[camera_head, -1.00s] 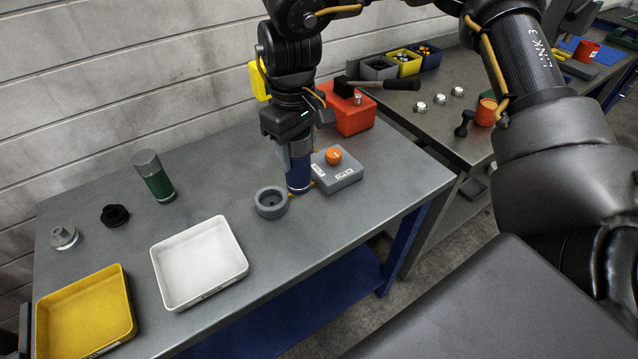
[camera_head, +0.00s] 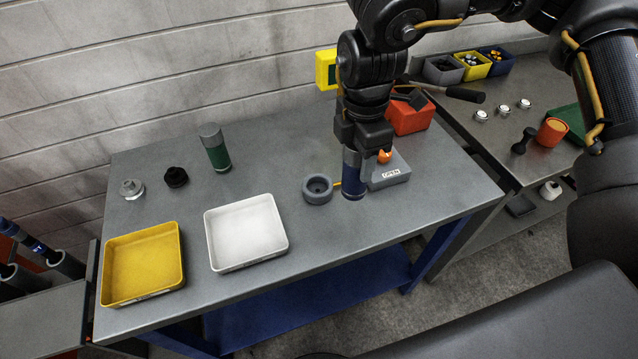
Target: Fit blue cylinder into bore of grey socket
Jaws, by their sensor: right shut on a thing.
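The blue cylinder (camera_head: 353,187) is upright, with a grey upper part, just right of the grey socket. My right gripper (camera_head: 354,150) points down and is shut on its upper part. The cylinder's lower end is beside the socket, not in it; I cannot tell whether it touches the table. The grey socket (camera_head: 317,190) is a round ring with a dark open bore facing up, standing on the table. My left gripper is not in view.
A grey box with an orange button (camera_head: 390,177) sits right behind the cylinder. A white tray (camera_head: 247,268), a yellow tray (camera_head: 143,297), a green cylinder (camera_head: 216,150) and a black knob (camera_head: 175,177) stand to the left. A red box (camera_head: 410,118) is behind. The front table edge is clear.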

